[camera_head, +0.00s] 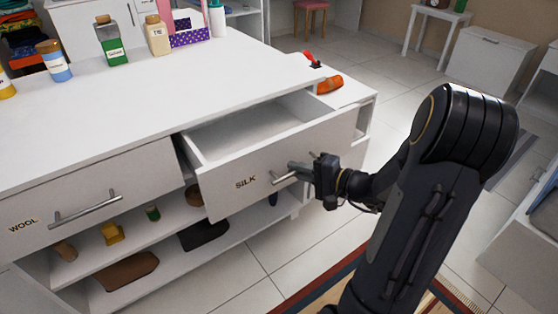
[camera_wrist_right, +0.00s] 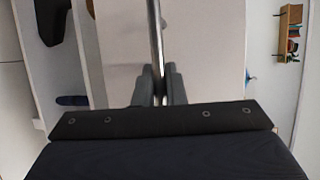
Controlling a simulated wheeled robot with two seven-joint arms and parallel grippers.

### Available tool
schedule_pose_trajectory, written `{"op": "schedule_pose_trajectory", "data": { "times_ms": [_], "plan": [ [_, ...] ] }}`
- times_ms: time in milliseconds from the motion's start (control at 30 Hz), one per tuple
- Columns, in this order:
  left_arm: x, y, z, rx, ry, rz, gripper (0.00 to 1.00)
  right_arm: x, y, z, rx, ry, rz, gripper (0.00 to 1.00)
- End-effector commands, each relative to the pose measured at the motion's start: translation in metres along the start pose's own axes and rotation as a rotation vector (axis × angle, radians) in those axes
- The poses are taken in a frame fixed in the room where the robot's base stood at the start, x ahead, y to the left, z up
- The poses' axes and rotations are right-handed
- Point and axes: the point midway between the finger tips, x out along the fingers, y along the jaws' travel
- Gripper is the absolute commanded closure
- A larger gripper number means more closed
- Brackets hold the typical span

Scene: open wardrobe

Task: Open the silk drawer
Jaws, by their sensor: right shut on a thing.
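The silk drawer (camera_head: 245,178), white with "SILK" on its front, is pulled partly out of the white dresser, and its empty-looking inside shows. Its metal bar handle (camera_head: 285,177) is at the middle of the front. My right gripper (camera_head: 312,172) is shut on this handle. In the right wrist view the handle (camera_wrist_right: 155,45) runs up from between the two fingers (camera_wrist_right: 160,88) against the pale drawer front. My left gripper is not in view.
The wool drawer (camera_head: 85,205) on the left is closed. Bottles (camera_head: 112,42) stand on the dresser top (camera_head: 150,95). Open shelves below hold shoes and small items. An orange roll (camera_head: 330,85) lies on a lower surface at the right.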

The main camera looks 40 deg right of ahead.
Motion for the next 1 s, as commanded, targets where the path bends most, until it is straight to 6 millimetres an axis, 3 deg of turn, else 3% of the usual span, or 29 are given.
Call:
{"op": "schedule_pose_trajectory", "data": {
  "times_ms": [33,200,400,600,967,1000],
  "plan": [
    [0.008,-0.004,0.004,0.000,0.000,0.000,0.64,-0.015,0.008,0.005,0.001,0.008,0.000,1.00],
    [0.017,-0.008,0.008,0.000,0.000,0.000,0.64,-0.055,0.015,0.022,0.001,0.007,0.001,1.00],
    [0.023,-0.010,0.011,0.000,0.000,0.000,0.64,-0.086,0.020,0.035,0.000,0.004,0.002,1.00],
    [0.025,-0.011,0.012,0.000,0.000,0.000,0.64,-0.100,0.022,0.041,0.002,0.001,0.002,1.00],
    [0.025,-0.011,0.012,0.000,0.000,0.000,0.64,-0.102,0.022,0.042,0.001,0.000,0.003,1.00],
    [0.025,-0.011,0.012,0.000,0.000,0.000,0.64,-0.102,0.022,0.042,0.001,0.000,0.003,0.88]
  ]
}}
